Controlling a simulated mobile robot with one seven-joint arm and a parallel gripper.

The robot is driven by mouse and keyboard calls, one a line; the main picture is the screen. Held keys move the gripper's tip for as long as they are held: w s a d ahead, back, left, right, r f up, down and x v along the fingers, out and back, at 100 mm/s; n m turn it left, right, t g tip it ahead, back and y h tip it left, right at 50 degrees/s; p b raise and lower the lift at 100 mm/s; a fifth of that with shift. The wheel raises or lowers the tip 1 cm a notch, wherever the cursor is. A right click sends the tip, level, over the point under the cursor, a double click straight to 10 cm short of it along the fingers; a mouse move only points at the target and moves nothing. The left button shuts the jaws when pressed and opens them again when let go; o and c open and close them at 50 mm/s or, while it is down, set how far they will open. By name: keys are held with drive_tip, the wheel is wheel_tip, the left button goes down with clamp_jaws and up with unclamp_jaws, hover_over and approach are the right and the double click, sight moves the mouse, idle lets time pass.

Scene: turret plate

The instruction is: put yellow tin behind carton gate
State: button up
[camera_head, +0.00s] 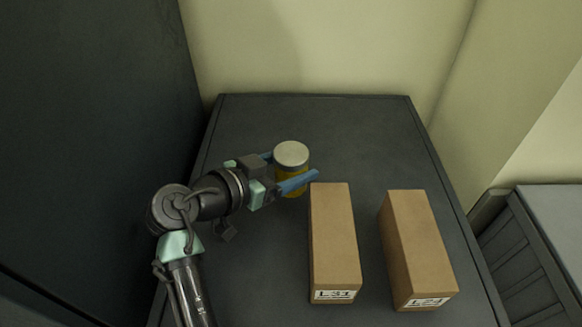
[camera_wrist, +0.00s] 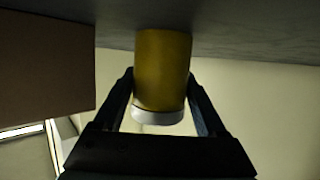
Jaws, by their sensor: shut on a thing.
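The yellow tin (camera_head: 291,157) has a pale metal lid and stands upright at the back of the dark table, left of and behind the left carton. My gripper (camera_head: 293,176) is shut on it, with one blue finger on its near side and the other mostly hidden. In the wrist view the yellow tin (camera_wrist: 163,70) sits between both fingers of my gripper (camera_wrist: 163,100), and the picture is upside down. The carton gate is two long brown cartons, the left carton (camera_head: 334,235) labelled L31 and the right carton (camera_head: 417,240) labelled L24, with a narrow gap between them.
The dark tabletop (camera_head: 365,135) is clear behind the cartons and to the right. A pale wall (camera_head: 330,50) rises behind the table. A tall dark panel (camera_head: 90,130) stands on the left. A grey slatted unit (camera_head: 530,245) is at the right.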

drive_tip(key=c, duration=0.5)
drive_tip(key=shift+r, duration=0.1)
clamp_jaws()
